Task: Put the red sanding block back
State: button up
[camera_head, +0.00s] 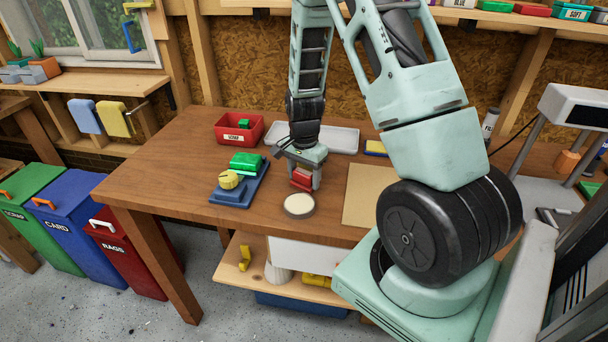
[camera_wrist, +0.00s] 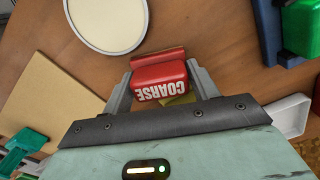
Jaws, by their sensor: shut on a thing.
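The red sanding block (camera_head: 302,179) is between the fingers of my gripper (camera_head: 304,184), which is shut on it. In the wrist view the block (camera_wrist: 160,78) reads COARSE, and a bit of yellow shows beside it near the palm. The block is low over the wooden table (camera_head: 160,165), just behind a round cream disc with a grey rim (camera_head: 299,205). I cannot tell whether it touches the table.
A red bin (camera_head: 238,130) with a green item inside and a pale shallow tray (camera_head: 340,138) stand behind my gripper. A tan board (camera_head: 367,195) lies to the right. A shelf (camera_head: 470,14) above holds labelled boxes. The table's left end is clear.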

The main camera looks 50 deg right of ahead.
jog(key=shift+f, duration=0.15)
jog(key=o, duration=1.2)
